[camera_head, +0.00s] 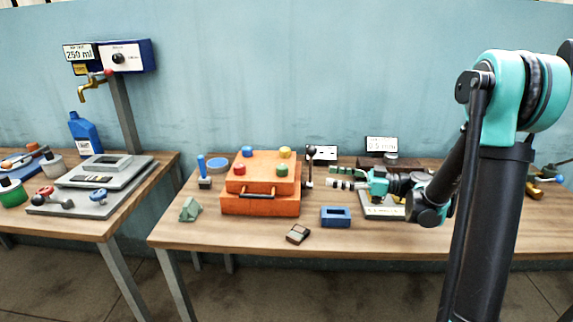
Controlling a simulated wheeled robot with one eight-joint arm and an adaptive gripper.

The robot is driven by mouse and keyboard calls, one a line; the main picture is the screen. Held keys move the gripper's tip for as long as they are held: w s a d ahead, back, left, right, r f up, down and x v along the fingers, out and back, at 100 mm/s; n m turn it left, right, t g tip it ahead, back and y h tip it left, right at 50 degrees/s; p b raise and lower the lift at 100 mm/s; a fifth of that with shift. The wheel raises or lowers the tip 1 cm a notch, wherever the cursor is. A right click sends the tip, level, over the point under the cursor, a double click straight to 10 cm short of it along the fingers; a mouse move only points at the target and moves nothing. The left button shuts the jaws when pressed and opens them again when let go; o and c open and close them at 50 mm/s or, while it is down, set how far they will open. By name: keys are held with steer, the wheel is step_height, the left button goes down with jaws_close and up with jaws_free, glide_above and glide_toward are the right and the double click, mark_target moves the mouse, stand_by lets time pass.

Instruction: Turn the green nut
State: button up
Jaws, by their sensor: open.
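An orange box (262,203) stands on the right-hand table. A small green nut-like piece (282,170) sits on its sloped top, at the front right. A yellow piece (285,152) is behind it, a red one (239,169) to its left and a blue one (247,151) at the back left. My gripper (333,178) reaches in from the right, fingers pointing left, open and apart from the box. It is to the right of the green piece. Nothing shows between the fingers. The distance in depth between gripper and green piece is hard to tell.
A black-knobbed lever (310,165) stands between the box and my gripper. A blue block (335,216) and a small dark device (298,234) lie in front. A green angular block (190,209) is at the left. A display (381,144) stands behind my gripper.

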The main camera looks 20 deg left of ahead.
mark_target(282, 169)
steer(key=a, duration=1.7)
steer(key=shift+s+a, duration=0.2)
steer(key=shift+s, duration=0.05)
steer(key=shift+c, duration=0.5)
steer(key=c, duration=1.1)
